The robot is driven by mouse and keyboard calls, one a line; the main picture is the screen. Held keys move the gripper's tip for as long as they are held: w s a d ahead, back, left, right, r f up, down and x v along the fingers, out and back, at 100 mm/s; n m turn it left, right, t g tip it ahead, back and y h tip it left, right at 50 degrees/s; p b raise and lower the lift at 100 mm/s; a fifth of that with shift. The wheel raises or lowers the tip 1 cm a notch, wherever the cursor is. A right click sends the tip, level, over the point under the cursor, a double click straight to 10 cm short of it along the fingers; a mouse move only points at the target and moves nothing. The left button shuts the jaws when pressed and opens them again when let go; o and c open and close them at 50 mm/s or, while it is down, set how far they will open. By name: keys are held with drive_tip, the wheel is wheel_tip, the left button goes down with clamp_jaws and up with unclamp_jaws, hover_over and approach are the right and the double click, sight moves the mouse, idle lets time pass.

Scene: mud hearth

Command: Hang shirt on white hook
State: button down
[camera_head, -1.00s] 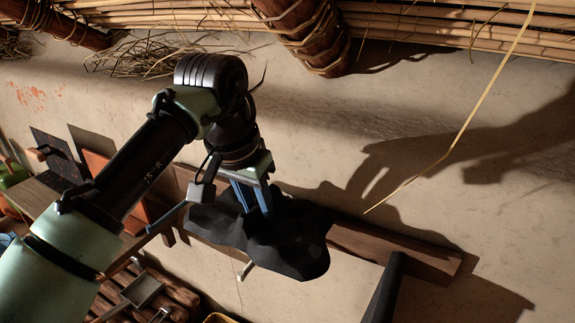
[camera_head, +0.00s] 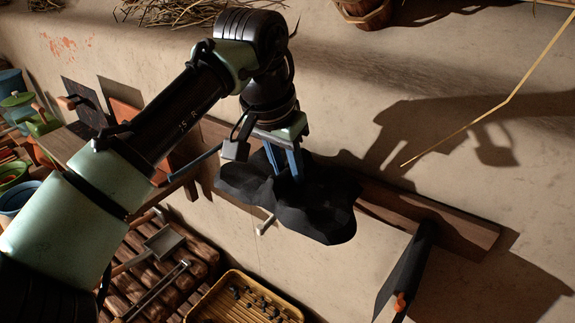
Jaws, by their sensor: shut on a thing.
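A black shirt (camera_head: 315,208) hangs bunched from my gripper (camera_head: 290,172) in front of a wooden rail on the wall. The blue fingers are shut on its upper part, and their tips are partly lost against the dark cloth. A small white hook (camera_head: 265,225) sticks out just below the shirt's lower left edge, left of and below the fingers. The shirt covers the rail behind it, so I cannot tell whether cloth touches the hook.
The wooden rail (camera_head: 440,222) runs along the wall to the right, with a dark hanging item (camera_head: 405,272) near its end. Below are stacked logs (camera_head: 185,262), metal tools and a yellow tray (camera_head: 250,297). Pots and a shelf stand at left. A straw (camera_head: 480,117) crosses the upper right.

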sight(287, 193)
drive_tip(key=shift+f+b, duration=1.2)
drive_tip(key=shift+f, duration=1.6)
drive_tip(key=c, duration=0.5)
unclamp_jaws()
